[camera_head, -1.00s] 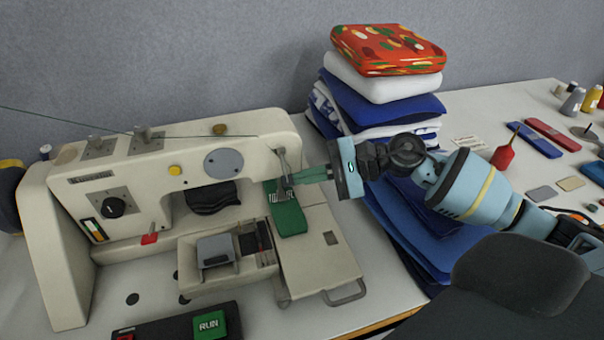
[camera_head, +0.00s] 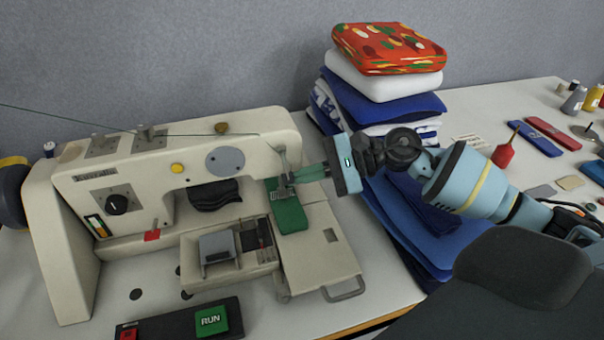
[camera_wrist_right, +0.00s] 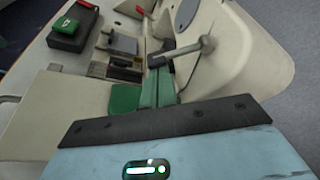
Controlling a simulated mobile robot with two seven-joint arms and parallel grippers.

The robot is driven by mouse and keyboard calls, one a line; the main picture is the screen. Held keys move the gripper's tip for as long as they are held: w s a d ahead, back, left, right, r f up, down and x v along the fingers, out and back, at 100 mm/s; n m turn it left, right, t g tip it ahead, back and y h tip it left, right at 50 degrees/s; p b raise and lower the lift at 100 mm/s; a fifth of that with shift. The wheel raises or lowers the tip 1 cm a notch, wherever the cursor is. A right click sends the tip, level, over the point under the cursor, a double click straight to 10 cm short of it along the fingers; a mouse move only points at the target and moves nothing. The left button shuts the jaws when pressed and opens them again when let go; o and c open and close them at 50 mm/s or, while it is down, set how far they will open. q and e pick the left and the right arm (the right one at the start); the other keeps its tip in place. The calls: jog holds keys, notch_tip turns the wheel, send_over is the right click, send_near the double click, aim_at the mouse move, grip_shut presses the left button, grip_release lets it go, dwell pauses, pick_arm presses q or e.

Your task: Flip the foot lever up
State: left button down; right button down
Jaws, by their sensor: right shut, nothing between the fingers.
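The cream sewing machine (camera_head: 130,180) stands on the left of the table in the head view. A grey metal lever (camera_head: 281,155) sits at its needle end; it also shows in the right wrist view as a bar with a rounded end (camera_wrist_right: 207,44). My right gripper (camera_head: 293,178) is shut and empty, its green fingers beside the lever's lower part. In the wrist view the fingertips (camera_wrist_right: 159,72) are close to the lever's base; I cannot tell whether they touch. My left gripper is out of view.
A stack of folded cloths (camera_head: 385,105) stands close behind my right wrist. A pedal box with a green RUN button (camera_head: 211,319) lies in front of the machine. Thread spools (camera_head: 574,100) and tools lie at the right.

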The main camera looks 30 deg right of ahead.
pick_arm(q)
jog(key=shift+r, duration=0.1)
pick_arm(e)
jog(key=shift+r, duration=0.1)
jog(key=shift+s+r+m+g, duration=0.15)
jog(key=shift+m+g, duration=0.15)
jog(key=shift+m, duration=0.3)
pick_arm(q)
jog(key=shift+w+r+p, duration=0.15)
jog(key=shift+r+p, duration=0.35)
jog(key=shift+p, duration=0.05)
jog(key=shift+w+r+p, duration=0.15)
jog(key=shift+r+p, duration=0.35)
pick_arm(e)
jog(key=m, duration=0.1)
jog(key=s+r+m+g, duration=0.1)
jog(key=r+m+g, duration=0.1)
jog(key=shift+s+a+r, duration=0.25)
jog(key=shift+s, duration=0.05)
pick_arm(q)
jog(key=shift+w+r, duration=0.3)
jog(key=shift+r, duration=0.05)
pick_arm(e)
jog(key=shift+r, duration=0.8)
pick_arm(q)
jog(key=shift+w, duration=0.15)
